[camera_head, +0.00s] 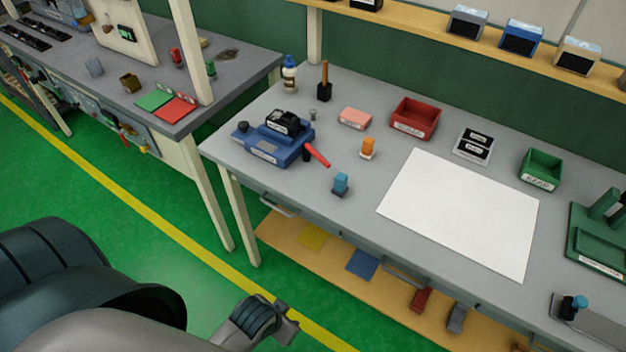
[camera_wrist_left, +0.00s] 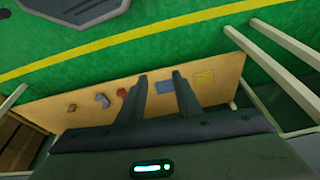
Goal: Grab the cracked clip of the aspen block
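A blue vise-like fixture (camera_head: 272,145) stands at the left of the grey workbench, with a red-handled lever. A black block (camera_head: 283,121) with a small pale label sits on top of it. I cannot read the label or make out a cracked clip. A pale tray (camera_head: 461,149) at the back holds two black labelled pieces (camera_head: 478,137). Their labels are too small to read. My left gripper (camera_wrist_left: 160,76) is open in the left wrist view, its two fingers apart and empty, over the bench's lower shelf. My right gripper is not in view.
A red bin (camera_head: 415,119), green bin (camera_head: 541,170), pink block (camera_head: 355,118), orange-topped piece (camera_head: 368,147) and blue-topped piece (camera_head: 341,183) stand on the bench. A white sheet (camera_head: 460,210) lies bare. A green fixture (camera_head: 600,240) stands at right. The wooden lower shelf (camera_head: 285,240) holds mats.

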